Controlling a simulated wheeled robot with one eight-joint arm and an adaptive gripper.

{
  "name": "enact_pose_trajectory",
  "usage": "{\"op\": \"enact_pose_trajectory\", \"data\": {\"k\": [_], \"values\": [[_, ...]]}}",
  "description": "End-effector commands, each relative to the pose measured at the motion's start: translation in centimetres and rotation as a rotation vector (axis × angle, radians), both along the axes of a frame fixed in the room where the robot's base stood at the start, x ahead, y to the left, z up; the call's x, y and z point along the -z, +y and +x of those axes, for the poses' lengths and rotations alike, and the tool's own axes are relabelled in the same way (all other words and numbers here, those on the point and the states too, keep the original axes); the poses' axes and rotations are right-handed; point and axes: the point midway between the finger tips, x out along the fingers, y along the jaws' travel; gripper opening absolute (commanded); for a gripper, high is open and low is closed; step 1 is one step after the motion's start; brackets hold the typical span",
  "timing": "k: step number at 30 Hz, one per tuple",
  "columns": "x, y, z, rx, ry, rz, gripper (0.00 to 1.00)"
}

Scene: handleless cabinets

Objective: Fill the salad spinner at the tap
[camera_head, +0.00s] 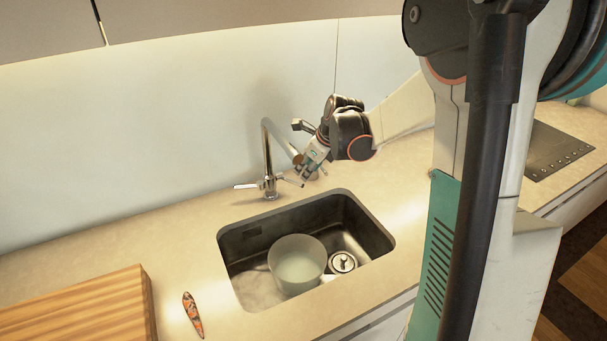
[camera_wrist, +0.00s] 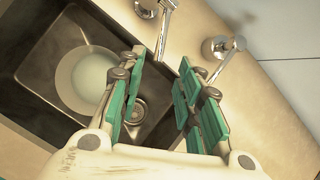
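The salad spinner (camera_head: 297,263) is a pale, translucent round bowl standing upright in the sink basin (camera_head: 245,250). It also shows in the wrist view (camera_wrist: 86,78). Its inside looks pale green-white; I cannot tell whether that is water. The chrome tap (camera_head: 267,160) rises behind the sink, with short levers at its base on both sides. No stream of water is visible. My gripper (camera_head: 306,174) is just right of the tap, above the counter. In the wrist view its green-padded fingers (camera_wrist: 161,58) are apart and empty, with a tap part beyond them.
A wooden board (camera_head: 80,310) lies at the front left of the counter. A small orange patterned object (camera_head: 192,314) lies between it and the sink. The drain (camera_head: 343,262) is right of the bowl. A dark hob (camera_head: 553,150) is at the far right.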

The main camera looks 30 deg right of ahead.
Motion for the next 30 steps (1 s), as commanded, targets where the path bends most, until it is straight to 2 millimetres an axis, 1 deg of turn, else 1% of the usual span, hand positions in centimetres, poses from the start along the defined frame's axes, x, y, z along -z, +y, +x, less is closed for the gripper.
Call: {"op": "enact_pose_trajectory", "data": {"k": [1, 3, 7, 24, 26, 29, 30], "values": [[-0.6, -0.1, -0.3, 0.001, 0.0, 0.0, 0.32], [-1.1, -0.2, -0.6, 0.001, 0.0, 0.0, 0.32], [-1.7, -0.2, -0.9, 0.001, 0.0, 0.0, 0.32], [-1.8, -0.2, -1.0, -0.004, -0.001, -0.002, 0.32], [-1.9, 0.2, -1.1, -0.026, -0.004, -0.014, 0.32], [-2.2, 1.5, -1.8, -0.121, -0.021, -0.066, 0.32], [-2.4, 2.4, -2.2, -0.185, -0.032, -0.1, 0.32]]}}
